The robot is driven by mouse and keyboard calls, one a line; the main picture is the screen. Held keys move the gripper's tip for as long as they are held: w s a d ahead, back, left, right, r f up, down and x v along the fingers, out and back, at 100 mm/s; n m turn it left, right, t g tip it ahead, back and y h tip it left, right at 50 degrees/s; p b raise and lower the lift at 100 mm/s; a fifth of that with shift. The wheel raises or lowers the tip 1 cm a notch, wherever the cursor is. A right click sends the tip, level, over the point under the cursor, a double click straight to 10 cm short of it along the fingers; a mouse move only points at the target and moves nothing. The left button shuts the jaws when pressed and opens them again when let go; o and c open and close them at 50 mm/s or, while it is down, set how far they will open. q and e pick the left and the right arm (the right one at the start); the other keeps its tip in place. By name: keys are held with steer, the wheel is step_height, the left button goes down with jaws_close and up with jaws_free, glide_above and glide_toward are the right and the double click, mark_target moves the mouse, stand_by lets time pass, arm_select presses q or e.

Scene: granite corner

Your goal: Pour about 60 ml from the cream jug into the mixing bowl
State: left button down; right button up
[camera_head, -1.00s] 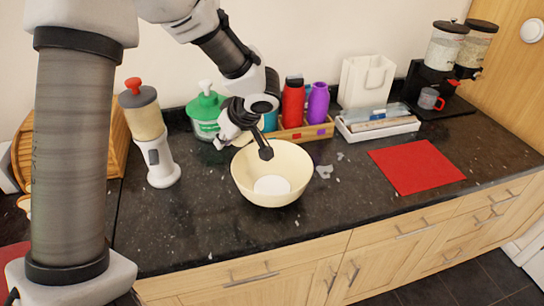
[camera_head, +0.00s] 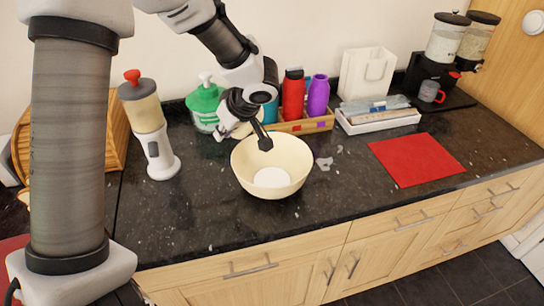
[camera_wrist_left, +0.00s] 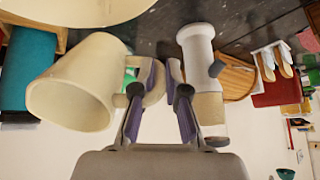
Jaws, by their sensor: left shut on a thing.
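The cream mixing bowl (camera_head: 250,180) stands on the dark counter with a round white patch at its bottom. Its rim edge also shows at the top of the left wrist view (camera_wrist_left: 70,12). My left gripper (camera_head: 255,132) is just above the bowl's back rim. In the left wrist view its fingers (camera_wrist_left: 165,85) are shut on the handle of the cream jug (camera_wrist_left: 75,85). The jug's wide mouth faces the lower left of that view; I cannot see its contents. In the head view the jug is mostly hidden behind my gripper. My right gripper is not in view.
A white blender-like appliance (camera_head: 158,155) and green pump bottle (camera_head: 204,105) stand left of the bowl. Red (camera_head: 293,98) and purple (camera_head: 318,97) bottles stand in a wooden tray behind. A red mat (camera_head: 415,160) lies right; the counter in front is clear.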

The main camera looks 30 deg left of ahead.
arm_select(q)
steer(key=shift+a+r, duration=0.1)
steer(key=shift+r, duration=0.05)
stand_by(0.8)
steer(key=shift+w+a+r+h+p, duration=0.1)
steer(key=shift+a+r+h+p, duration=0.3)
steer(key=shift+h+p, duration=0.3)
steer(key=a+h+p, duration=0.2)
steer(key=p, duration=0.2)
steer(key=a+f+h+p, duration=0.1)
steer(key=h+p, duration=0.2)
steer(key=p, duration=0.1)
steer(key=shift+w+a, duration=0.1)
steer(key=shift+a, duration=0.25)
steer(key=shift+f, duration=0.1)
